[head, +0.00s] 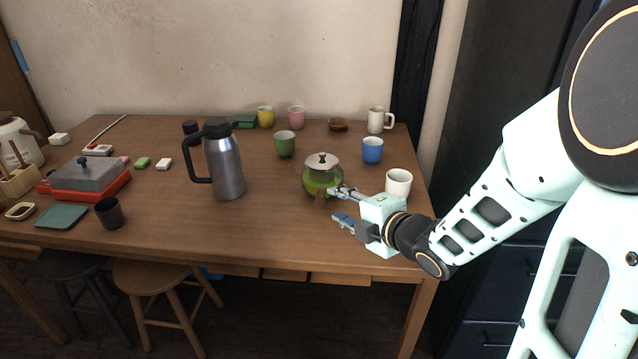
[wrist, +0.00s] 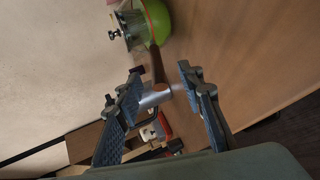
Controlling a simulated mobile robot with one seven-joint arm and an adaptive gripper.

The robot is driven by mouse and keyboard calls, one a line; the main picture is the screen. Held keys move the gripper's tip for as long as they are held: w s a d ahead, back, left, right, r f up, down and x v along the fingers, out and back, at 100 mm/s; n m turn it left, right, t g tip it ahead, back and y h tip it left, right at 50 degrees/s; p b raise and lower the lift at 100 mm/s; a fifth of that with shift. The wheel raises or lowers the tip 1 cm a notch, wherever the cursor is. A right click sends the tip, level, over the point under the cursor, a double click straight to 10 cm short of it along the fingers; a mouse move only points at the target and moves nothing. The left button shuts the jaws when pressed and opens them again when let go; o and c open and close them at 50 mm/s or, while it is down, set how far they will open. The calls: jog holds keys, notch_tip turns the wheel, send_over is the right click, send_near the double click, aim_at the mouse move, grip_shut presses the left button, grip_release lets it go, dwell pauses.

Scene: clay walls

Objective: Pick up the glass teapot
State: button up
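The teapot (head: 322,180) stands on the wooden table, right of the middle in the head view. Its body looks green and it has a pale lid with a dark knob. In the wrist view the teapot (wrist: 158,22) is at the top, cut by the frame edge, with a brown handle or spout pointing down toward the fingers. My gripper (head: 337,204) is open at the teapot's near right side. In the wrist view my gripper (wrist: 160,86) has its fingers apart; the brown part ends near the gap. Contact cannot be told.
A white cup (head: 398,182) stands close to the right, beside my wrist. A blue cup (head: 372,150) and a green cup (head: 285,144) stand behind the teapot. A tall steel jug (head: 224,165) stands to the left. The table (head: 270,225) is clear in front of the teapot.

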aim_at(321, 191)
jog(key=x, duration=0.3)
jog(key=b+x, duration=0.1)
jog(key=x, duration=0.1)
jog(key=b+x, duration=0.1)
jog(key=x, duration=0.2)
jog(key=shift+w+a+r, duration=0.2)
jog(key=shift+w+a, duration=0.1)
grip_shut()
jog(key=shift+r, duration=0.1)
